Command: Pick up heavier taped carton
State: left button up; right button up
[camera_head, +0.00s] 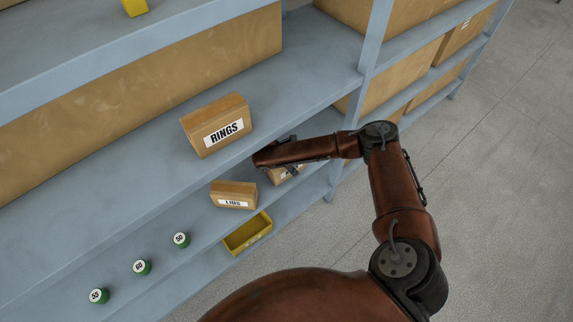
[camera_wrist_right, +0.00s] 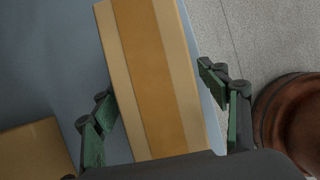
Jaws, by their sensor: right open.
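A taped carton (camera_head: 285,174) on the lower shelf level is mostly hidden by my right arm in the head view, its label only partly visible. In the right wrist view this carton (camera_wrist_right: 150,75), with a brown tape strip along its top, lies between the fingers of my right gripper (camera_wrist_right: 163,115). The gripper is open, one finger on each side, with no clear grip. A LIDS carton (camera_head: 233,194) stands left of it. A RINGS carton (camera_head: 216,124) stands on the shelf level above. My left gripper is not in view.
The blue-grey shelf (camera_head: 80,185) holds large cardboard boxes (camera_head: 150,75) behind. A yellow bin (camera_head: 247,233) sits below the LIDS carton. Green cans (camera_head: 141,267) with number labels stand at lower left. A shelf post (camera_head: 372,45) rises near my arm. Floor at right is clear.

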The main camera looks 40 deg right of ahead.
jog(key=shift+f, duration=0.55)
jog(key=shift+c, duration=0.2)
jog(key=shift+r, duration=0.1)
grip_shut()
